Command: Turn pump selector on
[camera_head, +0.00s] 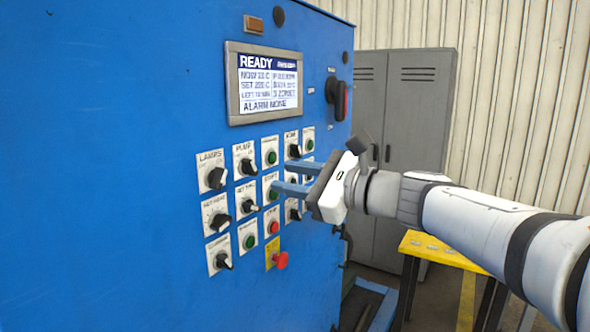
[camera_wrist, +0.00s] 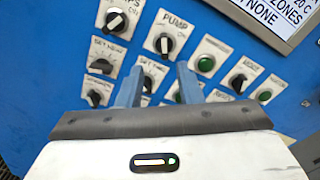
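The pump selector (camera_head: 246,166) is a black rotary knob with a pale pointer on a white plate marked PUMP, in the upper row of the blue cabinet's panel. It also shows in the wrist view (camera_wrist: 165,43), above the gap between my fingers, its pointer close to upright there. Small lettering on its plate is too blurred to read surely. My gripper (camera_head: 282,176) has two blue fingers spread apart with nothing between them. In the wrist view my gripper (camera_wrist: 158,84) points at the panel with its fingertips below the pump knob, apparently not around it.
Other knobs and buttons crowd around, including the LAMPS knob (camera_head: 216,178) at left, a green button (camera_head: 271,158) at right and a red mushroom button (camera_head: 280,260) below. A display (camera_head: 268,84) reading READY sits above. A yellow table (camera_head: 440,250) and grey locker (camera_head: 405,120) stand behind.

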